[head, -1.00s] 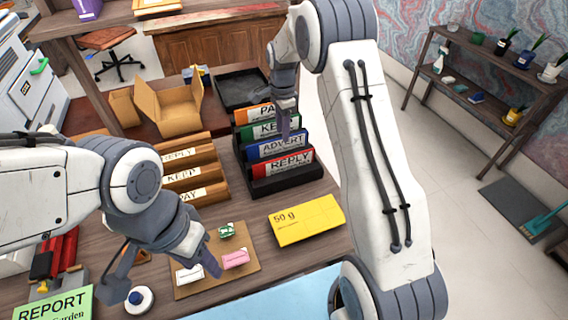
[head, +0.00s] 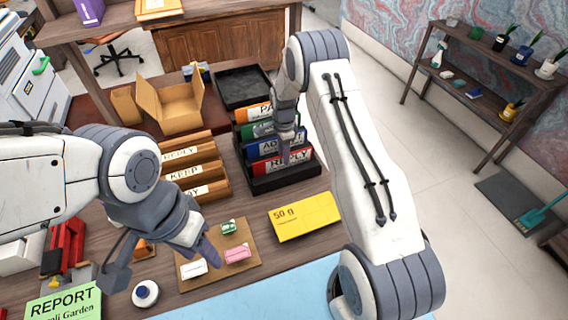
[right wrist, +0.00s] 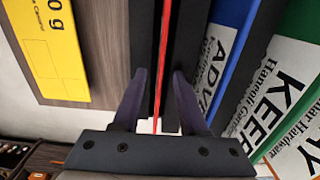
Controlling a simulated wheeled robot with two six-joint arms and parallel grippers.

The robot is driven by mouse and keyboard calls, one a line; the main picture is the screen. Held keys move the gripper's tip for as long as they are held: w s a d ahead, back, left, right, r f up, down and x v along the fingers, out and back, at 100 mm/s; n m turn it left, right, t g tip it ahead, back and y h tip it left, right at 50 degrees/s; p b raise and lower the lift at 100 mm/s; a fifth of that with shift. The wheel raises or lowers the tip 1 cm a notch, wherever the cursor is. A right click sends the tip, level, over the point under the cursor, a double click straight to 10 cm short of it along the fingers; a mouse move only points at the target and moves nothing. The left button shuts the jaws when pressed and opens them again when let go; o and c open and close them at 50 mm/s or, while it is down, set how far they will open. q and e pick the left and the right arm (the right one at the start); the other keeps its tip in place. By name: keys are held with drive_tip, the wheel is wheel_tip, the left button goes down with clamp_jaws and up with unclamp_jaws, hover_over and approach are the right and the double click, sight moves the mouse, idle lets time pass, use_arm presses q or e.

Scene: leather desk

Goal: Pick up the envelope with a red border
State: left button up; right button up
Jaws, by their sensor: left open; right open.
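I cannot make out an envelope with a red border for certain in either view. In the right wrist view a thin red edge (right wrist: 161,60) runs between two dark walls, between my fingertips. It appears to belong to the front red REPLY section (head: 280,164) of the black sorter (head: 287,182). My right gripper (right wrist: 159,76) is open, one finger on each side of that edge; contact cannot be told. In the head view it (head: 287,150) is above the sorter's front sections, partly hiding the labels. My left gripper (head: 165,262) is open and empty, near the small board.
A yellow 50 g block (head: 304,216) lies in front of the sorter. A wooden sorter (head: 197,172) stands to its left. The board (head: 246,268) holds several small stamps.

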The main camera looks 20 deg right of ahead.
clamp_jaws()
idle(1.4)
